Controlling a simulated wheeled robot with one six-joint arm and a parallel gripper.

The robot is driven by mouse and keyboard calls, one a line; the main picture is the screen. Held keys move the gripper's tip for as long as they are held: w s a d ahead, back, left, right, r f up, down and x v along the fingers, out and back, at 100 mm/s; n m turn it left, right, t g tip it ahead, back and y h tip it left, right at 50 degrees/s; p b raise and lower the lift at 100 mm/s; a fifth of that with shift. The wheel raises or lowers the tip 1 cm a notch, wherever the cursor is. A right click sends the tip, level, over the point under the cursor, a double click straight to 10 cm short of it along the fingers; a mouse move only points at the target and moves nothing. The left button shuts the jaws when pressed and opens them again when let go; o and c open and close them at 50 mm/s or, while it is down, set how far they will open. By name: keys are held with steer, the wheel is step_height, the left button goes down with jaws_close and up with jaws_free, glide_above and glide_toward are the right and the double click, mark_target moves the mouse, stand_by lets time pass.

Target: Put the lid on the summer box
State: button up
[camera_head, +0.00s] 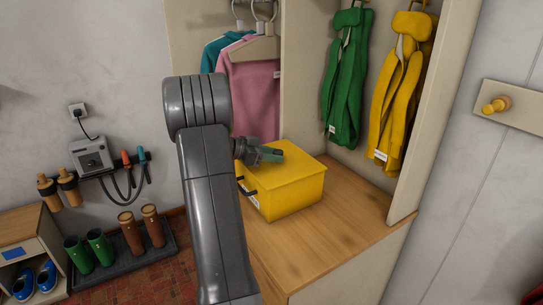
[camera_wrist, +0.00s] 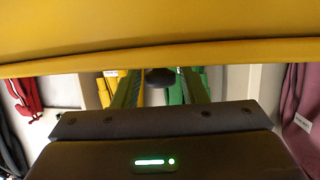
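The yellow summer box (camera_head: 293,200) stands on the wooden bench, with a dark handle and a white label on its left side. Its yellow lid (camera_head: 298,173) lies over the top, and I see no clear gap at the front edge. My gripper (camera_head: 271,154) is low over the lid's back left part. In the wrist view a yellow surface (camera_wrist: 160,30) fills the top. Below it, the green-tipped fingers of my gripper (camera_wrist: 160,88) stand apart with a dark rounded piece (camera_wrist: 160,76) between them. I cannot tell whether they press on it.
The wooden bench top (camera_head: 345,235) is clear in front and to the right. A green garment (camera_head: 347,85) and a yellow garment (camera_head: 400,95) hang behind. A pink top (camera_head: 253,95) hangs close behind the box. Boots (camera_head: 100,248) stand on a floor tray at left.

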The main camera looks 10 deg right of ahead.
steer(key=shift+o, duration=0.9)
steer(key=shift+r, duration=0.1)
steer(key=r+p, duration=0.1)
steer(key=p, duration=0.2)
steer(key=shift+r, duration=0.15)
steer(key=b+v, duration=0.2)
steer(key=v, duration=1)
steer(key=shift+b, duration=0.35)
steer(key=p+x, duration=0.1)
steer(key=x, duration=0.5)
steer(key=p+x, duration=0.1)
steer(key=x, duration=0.5)
steer(key=shift+d+f, duration=0.25)
steer(key=shift+f, duration=0.1)
steer(key=shift+a+f+b, duration=0.3)
steer(key=shift+f+b, duration=0.15)
steer(key=shift+b, duration=0.65)
steer(key=shift+r, duration=0.2)
